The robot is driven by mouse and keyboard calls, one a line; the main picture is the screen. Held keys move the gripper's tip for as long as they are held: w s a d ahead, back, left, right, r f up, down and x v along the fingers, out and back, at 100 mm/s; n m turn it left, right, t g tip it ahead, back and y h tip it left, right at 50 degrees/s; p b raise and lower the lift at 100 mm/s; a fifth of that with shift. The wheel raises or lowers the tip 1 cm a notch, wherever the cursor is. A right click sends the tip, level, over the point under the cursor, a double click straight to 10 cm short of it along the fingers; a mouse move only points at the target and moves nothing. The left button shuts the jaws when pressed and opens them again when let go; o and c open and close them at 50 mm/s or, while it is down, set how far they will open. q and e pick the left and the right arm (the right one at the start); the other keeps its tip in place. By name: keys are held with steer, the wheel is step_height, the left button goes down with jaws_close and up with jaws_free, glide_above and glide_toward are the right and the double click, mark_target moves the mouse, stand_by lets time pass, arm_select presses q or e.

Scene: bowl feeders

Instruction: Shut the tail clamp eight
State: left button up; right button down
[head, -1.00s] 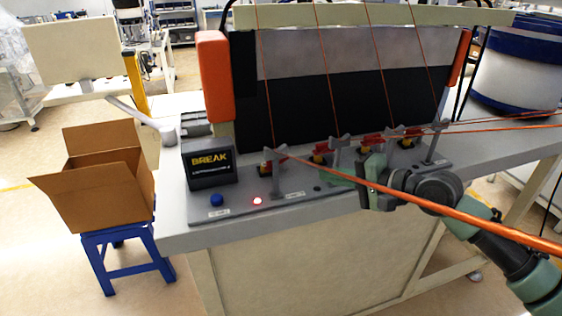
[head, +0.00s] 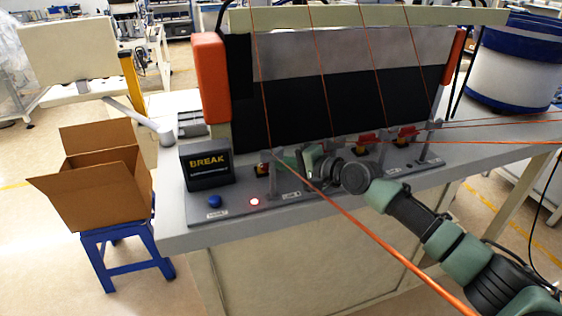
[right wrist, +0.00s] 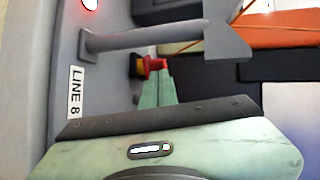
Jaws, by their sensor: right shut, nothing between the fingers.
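The tail clamp at the LINE 8 label (right wrist: 75,92) has a red lever (right wrist: 153,64) on a dark and yellow body in the right wrist view. In the head view this clamp (head: 262,169) is at the left end of the clamp row, partly hidden by a grey post. My right gripper (right wrist: 158,88) is shut and empty. Its pale green fingertips are at the red lever; I cannot tell whether they touch it. In the head view the right gripper (head: 285,158) is just right of the clamp. My left gripper is not in view.
A grey forked post (right wrist: 150,40) stands beside the clamp. Other red clamps (head: 404,133) sit farther right. Orange lines (head: 350,215) cross in front of the bench. A BREAK display (head: 207,165), blue button (head: 214,201) and lit red lamp (head: 254,202) are left.

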stand_by(0.3)
steer(key=shift+a+r+p, duration=0.15)
steer(key=shift+a+p, duration=0.5)
steer(key=shift+p, duration=0.15)
steer(key=shift+w+a, duration=0.15)
steer(key=shift+a, duration=0.3)
steer(key=shift+d, duration=0.2)
